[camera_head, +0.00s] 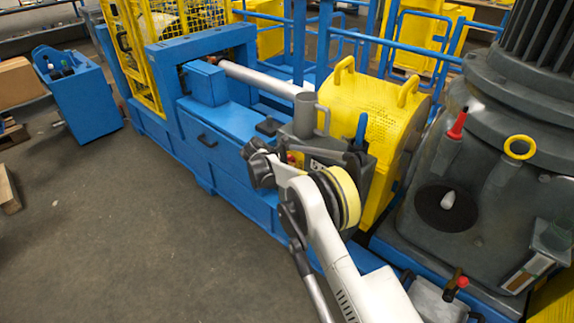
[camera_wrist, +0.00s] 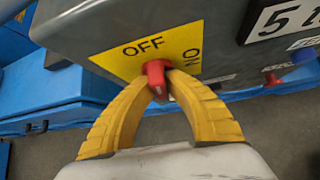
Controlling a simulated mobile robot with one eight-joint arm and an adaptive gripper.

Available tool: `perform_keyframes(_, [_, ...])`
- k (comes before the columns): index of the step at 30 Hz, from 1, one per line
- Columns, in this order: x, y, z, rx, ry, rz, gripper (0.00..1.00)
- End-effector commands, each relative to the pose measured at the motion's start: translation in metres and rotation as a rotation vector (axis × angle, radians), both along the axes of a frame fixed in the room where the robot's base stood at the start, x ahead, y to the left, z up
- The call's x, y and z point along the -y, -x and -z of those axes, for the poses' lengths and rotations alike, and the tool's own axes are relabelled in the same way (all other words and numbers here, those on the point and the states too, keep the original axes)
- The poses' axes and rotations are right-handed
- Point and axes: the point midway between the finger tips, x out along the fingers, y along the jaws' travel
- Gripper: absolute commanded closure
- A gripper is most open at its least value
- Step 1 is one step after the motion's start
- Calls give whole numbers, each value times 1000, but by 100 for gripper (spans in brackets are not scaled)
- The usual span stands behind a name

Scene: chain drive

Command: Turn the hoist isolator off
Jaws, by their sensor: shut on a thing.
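The isolator's red knob (camera_wrist: 155,70) is in the middle of the wrist view, on a yellow plate (camera_wrist: 118,62) fixed to a grey box (camera_wrist: 95,22). OFF is printed above and left of the knob; ON is printed sideways to its right. My gripper (camera_wrist: 158,86) has its two yellow ribbed fingers closed around the knob from both sides. The knob's handle runs roughly up and down in this view; which mark it points at is not clear. In the head view the grey box (camera_head: 357,170) stands beyond my white arm, which hides much of its front.
In the wrist view a number plate with a 5 (camera_wrist: 280,18) sits right of the yellow plate. In the head view a blue machine frame (camera_head: 225,150) and a yellow perforated guard (camera_head: 375,105) surround the box. Open grey floor (camera_head: 130,235) lies to the left.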

Motion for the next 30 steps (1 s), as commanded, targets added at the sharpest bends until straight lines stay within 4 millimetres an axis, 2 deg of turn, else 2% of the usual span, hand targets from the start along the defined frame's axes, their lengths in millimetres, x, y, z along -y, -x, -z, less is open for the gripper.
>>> perform_keyframes(12, [1,-1,0,-94,125,1,100])
perform_keyframes(27, [2,-1,-1,-103,137,0,100])
perform_keyframes(28, [2,-1,-1,-103,137,0,76])
perform_keyframes(29, [2,-1,-1,-102,136,1,67])
perform_keyframes(30, [2,-1,0,-102,136,1,62])
